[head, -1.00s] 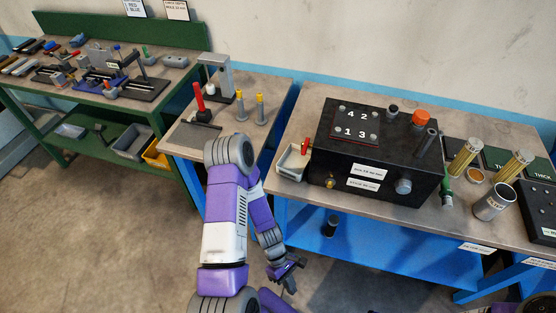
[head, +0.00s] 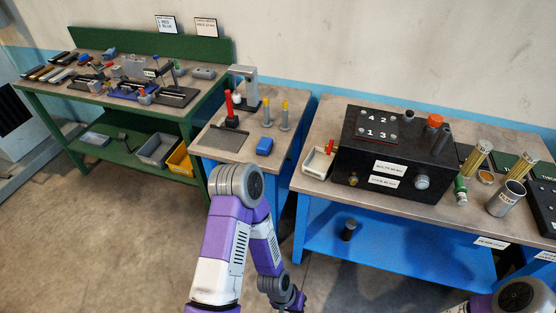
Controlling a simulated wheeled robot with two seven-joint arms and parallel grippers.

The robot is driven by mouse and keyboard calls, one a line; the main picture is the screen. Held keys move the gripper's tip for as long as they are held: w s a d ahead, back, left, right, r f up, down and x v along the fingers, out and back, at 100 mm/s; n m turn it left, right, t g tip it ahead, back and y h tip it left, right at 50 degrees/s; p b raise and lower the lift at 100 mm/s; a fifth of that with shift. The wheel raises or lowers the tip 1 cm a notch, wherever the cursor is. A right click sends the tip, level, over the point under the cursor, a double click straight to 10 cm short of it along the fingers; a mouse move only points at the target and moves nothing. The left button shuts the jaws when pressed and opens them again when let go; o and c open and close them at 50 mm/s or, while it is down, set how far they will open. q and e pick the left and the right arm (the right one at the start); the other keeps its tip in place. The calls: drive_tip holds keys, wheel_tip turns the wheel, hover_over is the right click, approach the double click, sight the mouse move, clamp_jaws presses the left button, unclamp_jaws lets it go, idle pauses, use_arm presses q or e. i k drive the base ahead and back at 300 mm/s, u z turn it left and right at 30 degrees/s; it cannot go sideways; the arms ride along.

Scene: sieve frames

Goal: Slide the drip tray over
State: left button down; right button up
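A small pale tray, which looks like the drip tray (head: 317,164), sits on the middle bench at the left end of a black box (head: 390,150). A red tap handle (head: 330,147) on the box stands over its right side. My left arm rises in front of the benches and its forearm hangs down. My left gripper (head: 297,300) is low at the bottom edge, well below and apart from the tray, partly cut off; its fingers are unclear. Part of my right arm shows at the bottom right, but its gripper is out of view.
The box top has numbered studs and an orange knob (head: 434,121). A metal cup (head: 505,199) and a green bottle (head: 460,190) stand to its right. On the left bench are a blue block (head: 264,146) and a red-handled tool (head: 230,108). A gap separates the two benches.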

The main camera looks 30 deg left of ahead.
sight(317, 164)
drive_tip(key=u, duration=0.7)
drive_tip(key=i, duration=0.5)
